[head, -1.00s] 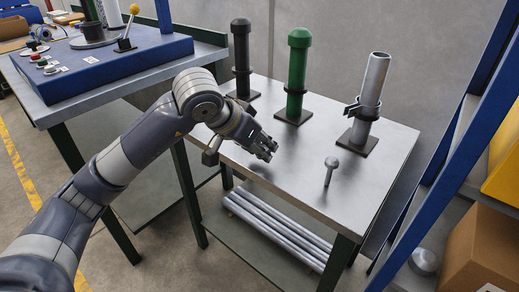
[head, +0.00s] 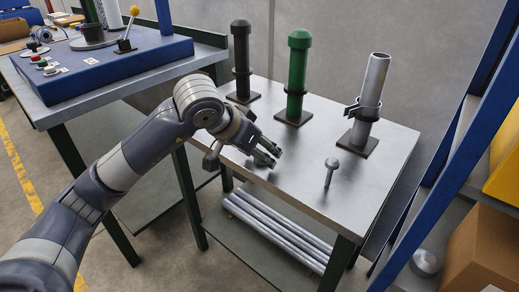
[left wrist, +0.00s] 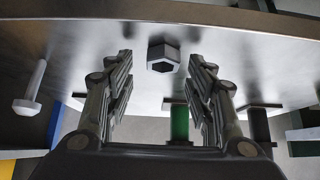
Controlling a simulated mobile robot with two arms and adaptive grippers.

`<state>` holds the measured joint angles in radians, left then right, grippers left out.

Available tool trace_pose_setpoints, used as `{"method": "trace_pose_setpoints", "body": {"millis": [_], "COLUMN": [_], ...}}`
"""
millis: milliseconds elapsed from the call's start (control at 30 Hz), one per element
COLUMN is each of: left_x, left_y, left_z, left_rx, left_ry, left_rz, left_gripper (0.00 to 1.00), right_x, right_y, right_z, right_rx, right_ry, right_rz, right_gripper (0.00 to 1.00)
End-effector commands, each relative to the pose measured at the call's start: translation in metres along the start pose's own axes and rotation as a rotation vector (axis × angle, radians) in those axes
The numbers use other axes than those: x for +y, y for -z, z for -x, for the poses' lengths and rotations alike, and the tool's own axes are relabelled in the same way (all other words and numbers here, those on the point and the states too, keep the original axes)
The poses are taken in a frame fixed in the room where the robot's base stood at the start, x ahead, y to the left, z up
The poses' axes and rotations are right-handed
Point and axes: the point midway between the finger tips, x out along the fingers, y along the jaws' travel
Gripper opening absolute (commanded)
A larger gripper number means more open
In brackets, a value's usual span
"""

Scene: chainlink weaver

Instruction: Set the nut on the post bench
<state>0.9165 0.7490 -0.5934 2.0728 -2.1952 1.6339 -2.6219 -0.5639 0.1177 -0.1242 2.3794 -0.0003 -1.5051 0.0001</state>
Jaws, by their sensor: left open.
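The nut (left wrist: 163,56) is a dark hexagonal piece with an open bore. In the left wrist view it sits at the bench top, centred between my finger tips and a little beyond them, with no finger seen touching it. I cannot make it out in the head view, where my gripper covers that area. My left gripper (head: 269,157) is open, low over the front left part of the post bench (head: 300,175); it also shows in the left wrist view (left wrist: 162,62). My right gripper is not in view.
On the bench stand a black post (head: 241,60), a green post (head: 298,75) and a bare grey post (head: 372,85) with a collar. A headed bolt (head: 330,172) stands right of my gripper. A blue rack (head: 470,110) borders the right.

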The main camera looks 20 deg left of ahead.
Motion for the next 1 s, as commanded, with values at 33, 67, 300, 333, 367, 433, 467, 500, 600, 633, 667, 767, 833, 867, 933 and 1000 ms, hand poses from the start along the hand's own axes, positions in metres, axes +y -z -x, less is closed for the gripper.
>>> {"method": "trace_pose_setpoints", "body": {"millis": [33, 67, 300, 333, 367, 433, 467, 500, 600, 633, 667, 767, 833, 867, 933, 1000], "left_x": [0.0, 0.0, -0.001, -0.002, -0.001, -0.002, -0.001, -0.001, -0.001, -0.001, -0.001, -0.001, 0.0, 0.0, 0.0, 0.0], "left_y": [0.001, 0.002, 0.004, 0.004, 0.004, 0.004, 0.004, 0.004, 0.003, 0.003, 0.003, 0.002, 0.002, 0.002, 0.001, 0.001], "left_z": [0.001, 0.002, 0.044, 0.051, 0.058, 0.074, 0.08, 0.087, 0.104, 0.108, 0.111, 0.119, 0.121, 0.122, 0.122, 0.122], "left_rx": [0.0, 0.0, 0.004, 0.005, 0.005, 0.005, 0.004, 0.004, 0.003, 0.003, 0.002, 0.001, 0.0, -0.001, -0.001, -0.001], "left_ry": [0.0, -0.001, 0.004, 0.005, 0.004, 0.005, 0.004, 0.003, 0.002, 0.002, 0.002, 0.002, 0.0, 0.0, 0.0, 0.0], "left_rz": [0.0, 0.0, -0.002, -0.001, -0.001, -0.001, -0.001, -0.001, 0.0, 0.0, 0.0, 0.0, 0.0, 0.0, 0.0, 0.001], "left_gripper": [0.49, 0.49, 0.49, 0.49, 0.49, 0.49, 0.49, 0.49, 0.49, 0.49, 0.49, 0.49, 0.49, 0.49, 0.49, 0.49], "right_x": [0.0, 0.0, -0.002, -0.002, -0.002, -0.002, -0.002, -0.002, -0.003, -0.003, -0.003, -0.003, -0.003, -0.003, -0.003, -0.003], "right_y": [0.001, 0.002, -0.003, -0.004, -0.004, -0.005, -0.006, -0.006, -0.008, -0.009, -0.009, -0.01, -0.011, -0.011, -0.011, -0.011], "right_z": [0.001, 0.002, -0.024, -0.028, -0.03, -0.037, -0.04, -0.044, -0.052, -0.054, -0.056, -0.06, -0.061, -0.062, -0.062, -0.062], "right_rx": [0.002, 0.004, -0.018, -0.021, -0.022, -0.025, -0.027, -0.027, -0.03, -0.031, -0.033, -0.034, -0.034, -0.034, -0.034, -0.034], "right_ry": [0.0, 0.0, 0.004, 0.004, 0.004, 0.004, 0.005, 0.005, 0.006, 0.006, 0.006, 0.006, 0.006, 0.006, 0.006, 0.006], "right_rz": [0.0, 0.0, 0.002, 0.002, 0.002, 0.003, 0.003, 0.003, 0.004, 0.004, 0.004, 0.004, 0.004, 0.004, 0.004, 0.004], "right_gripper": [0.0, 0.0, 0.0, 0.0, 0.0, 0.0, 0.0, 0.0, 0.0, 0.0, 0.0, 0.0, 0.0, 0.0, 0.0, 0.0]}}
